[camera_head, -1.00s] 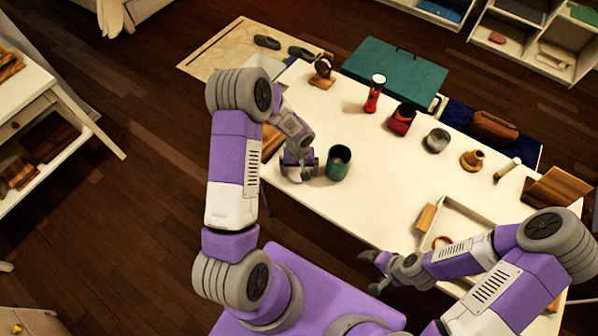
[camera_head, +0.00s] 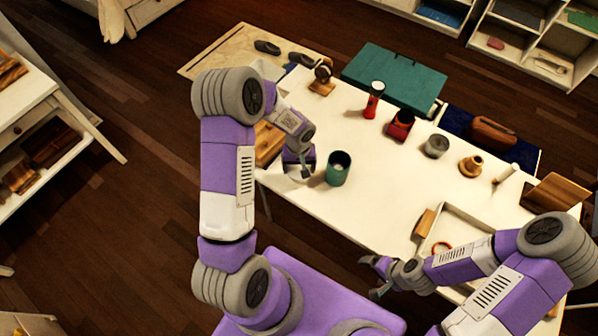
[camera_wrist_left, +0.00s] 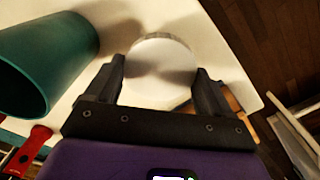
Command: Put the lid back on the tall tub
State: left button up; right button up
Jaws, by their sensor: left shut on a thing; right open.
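The tall tub (camera_head: 338,168) is a dark green open cylinder standing upright on the white table, near its left edge. It also shows at the left of the left wrist view (camera_wrist_left: 40,55). The lid (camera_wrist_left: 160,72) is a pale round disc between the fingers of my left gripper (camera_wrist_left: 160,88), which is shut on it. In the head view my left gripper (camera_head: 303,172) is just left of the tub, apart from it, and partly hides the lid. Whether the lid touches the table is unclear. My right gripper (camera_head: 374,277) is open and empty off the table's front edge.
A red flashlight (camera_head: 374,100), red holder (camera_head: 401,124), grey round container (camera_head: 437,146) and brown stand (camera_head: 471,165) line the table's far side. A wooden item (camera_head: 268,143) lies behind my left wrist. A tray (camera_head: 462,222) lies right. The table's middle (camera_head: 405,185) is clear.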

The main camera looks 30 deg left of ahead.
pick_arm(q)
notch_tip(320, 180, up, 5)
jog(key=shift+f, duration=0.15)
jog(key=s+d+r+m, duration=0.2)
jog(key=d+r+m, duration=0.4)
jog(key=d+r, duration=0.2)
jog(key=shift+s+d+r, duration=0.2)
jog(key=shift+s+r, duration=0.05)
jog(key=shift+r, duration=0.65)
